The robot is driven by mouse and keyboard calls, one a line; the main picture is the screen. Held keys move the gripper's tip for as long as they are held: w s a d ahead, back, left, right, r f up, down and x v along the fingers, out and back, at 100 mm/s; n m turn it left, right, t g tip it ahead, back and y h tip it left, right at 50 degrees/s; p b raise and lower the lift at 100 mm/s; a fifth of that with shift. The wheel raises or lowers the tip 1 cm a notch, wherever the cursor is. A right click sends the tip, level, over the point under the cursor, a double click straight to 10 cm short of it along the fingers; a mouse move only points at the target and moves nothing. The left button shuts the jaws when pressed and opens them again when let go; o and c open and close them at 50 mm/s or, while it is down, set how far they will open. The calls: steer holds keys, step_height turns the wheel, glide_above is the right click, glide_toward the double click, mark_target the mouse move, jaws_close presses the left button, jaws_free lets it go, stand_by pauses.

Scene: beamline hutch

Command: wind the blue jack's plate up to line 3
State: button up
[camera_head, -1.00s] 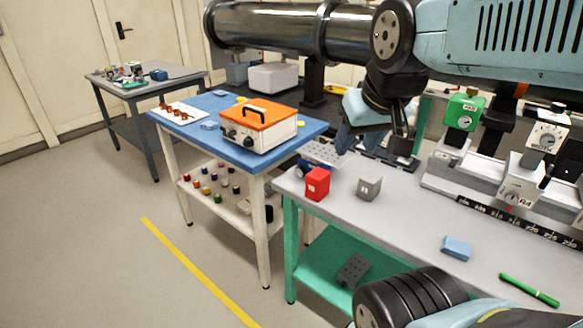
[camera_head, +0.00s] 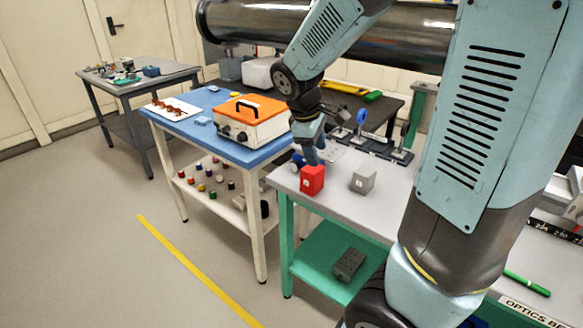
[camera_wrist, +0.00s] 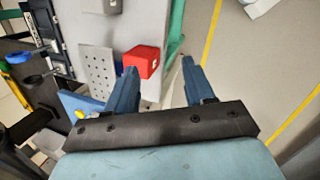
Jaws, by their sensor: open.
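A small dark blue thing, likely the blue jack (camera_head: 298,160), sits at the left end of the grey bench, just behind the red block (camera_head: 311,179). My gripper and the block hide most of it; its plate, lines and knob cannot be made out. In the wrist view a blue patch (camera_wrist: 127,60) shows against the red block (camera_wrist: 141,62). My gripper (camera_head: 313,160) is open and points down over that bench end, close above the block and the blue thing. In the wrist view its fingers (camera_wrist: 159,65) are spread, with the block beyond them; nothing is held.
A grey block (camera_head: 362,181) stands right of the red one. A perforated plate (camera_wrist: 98,70) lies beside the blue thing. The blue table (camera_head: 190,126) with an orange-topped box (camera_head: 250,122) stands close on the left. Floor (camera_head: 110,240) is clear at front left.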

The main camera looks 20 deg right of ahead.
steer(key=w+a+f+n+h, duration=0.4)
steer(key=w+f+n+h, duration=0.1)
steer(key=w+f+n, duration=0.45)
steer(key=n+t+h, duration=0.4)
steer(key=n+t, duration=0.1)
steer(key=n, duration=0.3)
glide_toward(293, 166)
steer(key=x, duration=0.9)
steer(key=shift+w+d+f, duration=0.15)
steer(key=shift+w+d, duration=0.05)
steer(key=c, duration=0.8)
